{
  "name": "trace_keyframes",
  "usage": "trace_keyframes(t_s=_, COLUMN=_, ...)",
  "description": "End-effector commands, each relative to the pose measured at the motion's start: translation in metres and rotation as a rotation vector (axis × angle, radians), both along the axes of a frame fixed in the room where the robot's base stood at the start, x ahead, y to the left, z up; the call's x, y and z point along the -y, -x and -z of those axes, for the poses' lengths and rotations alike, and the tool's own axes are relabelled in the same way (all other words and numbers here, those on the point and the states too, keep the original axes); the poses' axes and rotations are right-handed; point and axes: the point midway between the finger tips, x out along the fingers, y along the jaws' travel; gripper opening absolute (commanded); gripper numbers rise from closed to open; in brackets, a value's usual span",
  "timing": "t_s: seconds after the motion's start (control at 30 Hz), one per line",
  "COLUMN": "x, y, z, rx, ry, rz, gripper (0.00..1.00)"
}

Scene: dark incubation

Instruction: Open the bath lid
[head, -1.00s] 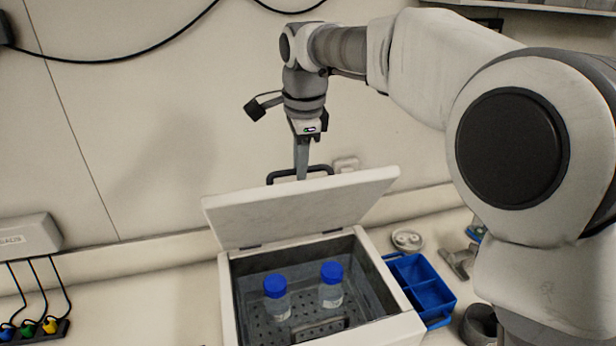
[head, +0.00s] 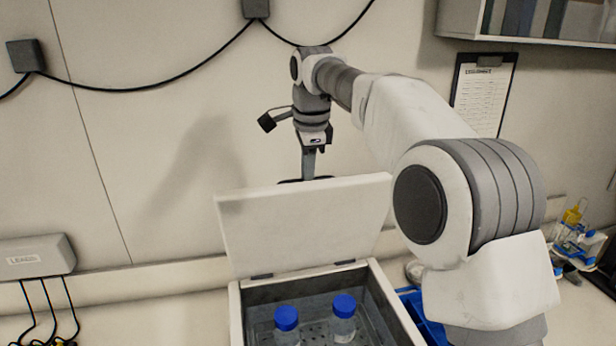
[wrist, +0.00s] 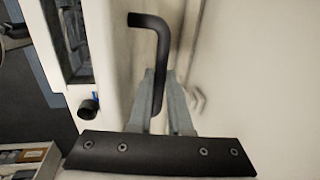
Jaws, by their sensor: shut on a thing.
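The bath lid (head: 305,228) is a white panel tilted up steeply on hinges at the back of the bath box (head: 236,318). Its black handle (wrist: 149,30) shows in the wrist view, with its bar running between my gripper's fingers (wrist: 161,95). In the head view my gripper (head: 308,176) is above the lid's top edge, shut on the handle. The handle is mostly hidden behind the lid there. Two blue-capped bottles, a left one (head: 287,320) and a right one (head: 343,308), stand in the open bath.
A blue tray (head: 428,318) is right of the bath, partly hidden by my arm. A white box with cables (head: 36,257) is at the left. The wall is close behind the lid. A clipboard (head: 483,92) hangs at the right.

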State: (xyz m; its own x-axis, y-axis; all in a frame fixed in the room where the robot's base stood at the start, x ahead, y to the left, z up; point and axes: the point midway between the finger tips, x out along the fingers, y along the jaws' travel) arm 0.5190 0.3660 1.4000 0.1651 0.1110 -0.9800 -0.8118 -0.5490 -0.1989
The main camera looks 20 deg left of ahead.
Motion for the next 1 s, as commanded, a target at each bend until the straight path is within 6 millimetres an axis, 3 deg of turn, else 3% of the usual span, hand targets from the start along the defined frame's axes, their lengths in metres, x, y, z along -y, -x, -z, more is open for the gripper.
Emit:
trace_keyframes(t_s=0.2, x=0.001, y=0.001, z=0.007, rx=-0.01, ry=0.008, rz=0.0, gripper=0.0)
trace_keyframes(t_s=0.23, x=0.001, y=0.001, z=0.007, rx=-0.012, ry=0.008, rz=0.0, gripper=0.21)
trace_keyframes(t_s=0.4, x=0.001, y=0.0, z=0.004, rx=-0.007, ry=0.005, rz=0.0, gripper=0.47)
trace_keyframes(t_s=0.77, x=0.001, y=0.001, z=-0.005, rx=-0.002, ry=0.002, rz=0.0, gripper=0.47)
trace_keyframes(t_s=1.0, x=0.004, y=0.007, z=-0.045, rx=0.0, ry=-0.001, rz=0.0, gripper=0.47)
